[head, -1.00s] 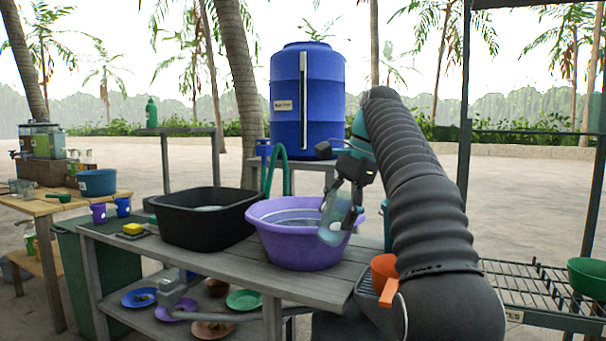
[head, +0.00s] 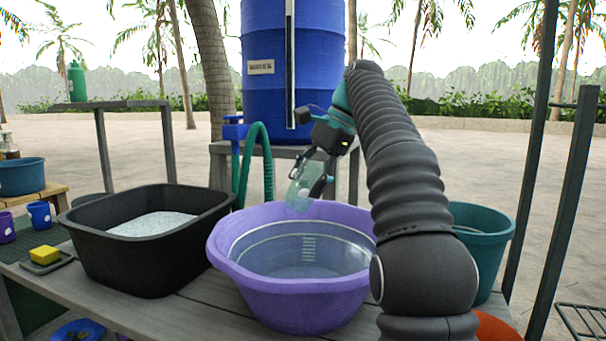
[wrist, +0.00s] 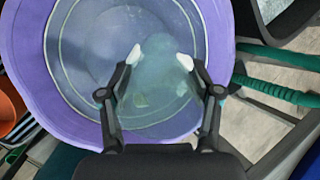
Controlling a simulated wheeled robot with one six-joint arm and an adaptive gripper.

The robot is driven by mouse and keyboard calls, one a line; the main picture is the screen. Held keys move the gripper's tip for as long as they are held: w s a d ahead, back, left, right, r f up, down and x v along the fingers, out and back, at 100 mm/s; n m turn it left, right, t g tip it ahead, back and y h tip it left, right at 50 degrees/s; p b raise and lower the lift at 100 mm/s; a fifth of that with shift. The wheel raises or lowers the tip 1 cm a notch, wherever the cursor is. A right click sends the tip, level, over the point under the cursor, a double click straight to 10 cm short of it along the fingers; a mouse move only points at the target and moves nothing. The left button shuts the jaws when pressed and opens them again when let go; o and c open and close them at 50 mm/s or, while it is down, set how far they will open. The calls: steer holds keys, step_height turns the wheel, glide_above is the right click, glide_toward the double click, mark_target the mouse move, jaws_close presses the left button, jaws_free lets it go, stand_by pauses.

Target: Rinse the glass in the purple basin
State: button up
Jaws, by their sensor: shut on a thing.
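The purple basin (head: 255,285) stands on the grey wooden table and holds clear water; it also fills much of the wrist view (wrist: 52,85). My gripper (head: 318,172) is above the basin's far rim. It is shut on a clear, slightly greenish glass (head: 301,188), which is tilted with its lower end over the basin. In the wrist view the glass (wrist: 157,90) shows between the two fingers (wrist: 160,56), against the basin. From these views I cannot tell whether the glass touches the water.
A teal bucket (head: 485,240) is on the right. A green hose (head: 262,150) and blue barrel (head: 265,90) are behind.

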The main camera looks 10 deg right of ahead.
steer(key=shift+s+f+b, duration=0.1)
steer(key=shift+f+b, duration=0.5)
steer(key=shift+f, duration=8.65)
steer(key=shift+f, duration=0.55)
steer(key=shift+r+p, duration=0.15)
steer(key=shift+p, duration=0.25)
